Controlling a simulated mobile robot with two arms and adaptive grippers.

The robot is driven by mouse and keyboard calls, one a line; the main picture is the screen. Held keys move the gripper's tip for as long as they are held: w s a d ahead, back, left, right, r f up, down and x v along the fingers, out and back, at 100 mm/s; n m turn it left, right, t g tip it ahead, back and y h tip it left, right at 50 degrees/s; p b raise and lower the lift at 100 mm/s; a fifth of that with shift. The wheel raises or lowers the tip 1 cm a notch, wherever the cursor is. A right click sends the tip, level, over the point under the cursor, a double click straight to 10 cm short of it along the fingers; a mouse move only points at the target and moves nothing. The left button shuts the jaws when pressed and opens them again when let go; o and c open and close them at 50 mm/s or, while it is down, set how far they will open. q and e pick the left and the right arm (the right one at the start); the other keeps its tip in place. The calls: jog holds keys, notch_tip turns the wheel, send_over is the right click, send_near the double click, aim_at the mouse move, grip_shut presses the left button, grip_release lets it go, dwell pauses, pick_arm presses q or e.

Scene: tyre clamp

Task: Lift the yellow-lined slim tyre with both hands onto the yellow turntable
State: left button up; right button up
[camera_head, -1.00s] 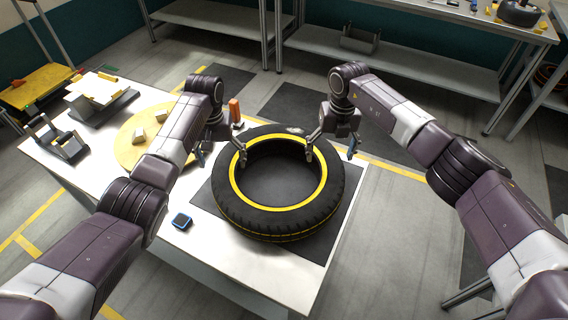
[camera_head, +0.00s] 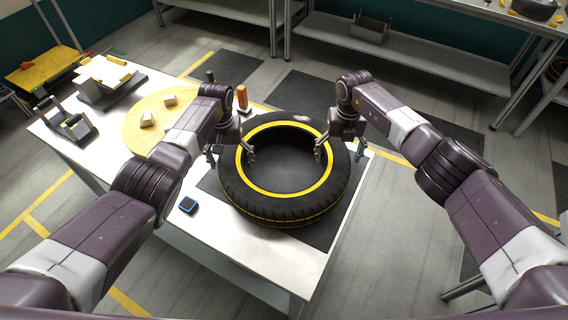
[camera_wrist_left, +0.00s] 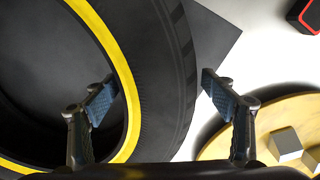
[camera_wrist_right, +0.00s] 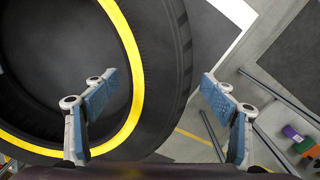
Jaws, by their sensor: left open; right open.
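The yellow-lined slim tyre (camera_head: 285,208) lies flat on a dark mat (camera_head: 322,236) on the white table. My left gripper (camera_head: 231,154) is open at the tyre's left side, with one finger over the hole and one outside the tread. The left wrist view shows its fingers (camera_wrist_left: 155,95) straddling the tyre wall (camera_wrist_left: 160,60). My right gripper (camera_head: 339,153) is open at the right side. The right wrist view shows its fingers (camera_wrist_right: 160,88) on either side of the tyre wall (camera_wrist_right: 160,50). The yellow turntable (camera_head: 137,128) is left of the tyre, partly hidden by my left arm.
Two pale blocks (camera_head: 147,120) sit on the turntable. A blue-edged box (camera_head: 188,205) lies on the table near the tyre, and an orange item (camera_head: 242,97) stands behind it. A dark stand (camera_head: 75,128) and a pale device (camera_head: 103,75) occupy the left end.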

pick_arm(q)
jog(key=shift+f, duration=0.75)
pick_arm(e)
jog(key=shift+d+f, duration=0.1)
jog(key=shift+f, duration=0.75)
pick_arm(q)
grip_shut()
pick_arm(e)
grip_shut()
pick_arm(q)
jog(key=shift+w+d+r, duration=0.1)
jog(key=shift+w+r, duration=0.1)
pick_arm(e)
jog(key=shift+w+r, duration=0.15)
jog(key=shift+r, duration=0.1)
